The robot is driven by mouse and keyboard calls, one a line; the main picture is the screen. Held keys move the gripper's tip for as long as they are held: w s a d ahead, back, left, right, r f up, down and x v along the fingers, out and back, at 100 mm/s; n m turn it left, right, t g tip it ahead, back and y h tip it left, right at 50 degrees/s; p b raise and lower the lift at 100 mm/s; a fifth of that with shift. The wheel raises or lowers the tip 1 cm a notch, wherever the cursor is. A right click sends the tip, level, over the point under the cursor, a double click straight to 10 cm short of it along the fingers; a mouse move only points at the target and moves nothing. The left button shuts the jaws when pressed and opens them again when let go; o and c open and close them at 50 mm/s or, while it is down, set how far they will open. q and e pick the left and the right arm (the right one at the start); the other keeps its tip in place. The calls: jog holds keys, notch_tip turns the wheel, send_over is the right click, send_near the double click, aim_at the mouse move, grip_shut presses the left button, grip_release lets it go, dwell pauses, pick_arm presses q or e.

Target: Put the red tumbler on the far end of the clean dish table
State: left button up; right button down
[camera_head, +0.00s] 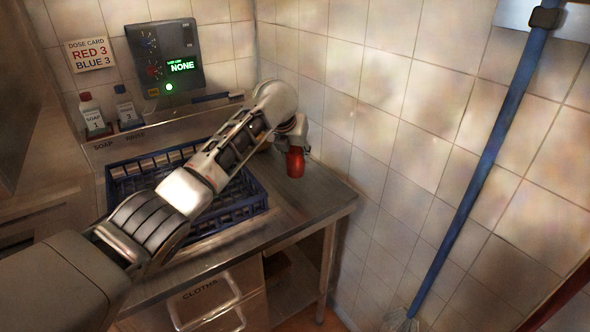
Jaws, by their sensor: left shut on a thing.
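My left arm reaches from the lower left across the counter. My left gripper (297,143) is at its far end, shut on the red tumbler (295,163). The tumbler hangs below the gripper in front of the tiled wall, over or close to the right part of the metal table (318,190). I cannot tell whether its base touches the tabletop. The gripper's fingers are mostly hidden by the wrist and the tumbler. My right gripper is not in view.
A blue dish rack (262,199) sits under my left arm. Soap bottles (91,113) and a dosing panel (166,58) reading NONE are at the back left. A tiled wall closes off the right, with a blue-handled mop (483,165) leaning there. A drawer marked CLOTHS (208,298) is below.

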aim_at(295, 168)
pick_arm(q)
jog(key=shift+f, duration=2.95)
jog(key=shift+f, duration=0.1)
jog(key=o, duration=1.1)
jog(key=shift+s+r, duration=0.25)
jog(key=shift+r, duration=0.25)
jog(key=v, duration=1.1)
jog(key=shift+a, duration=0.1)
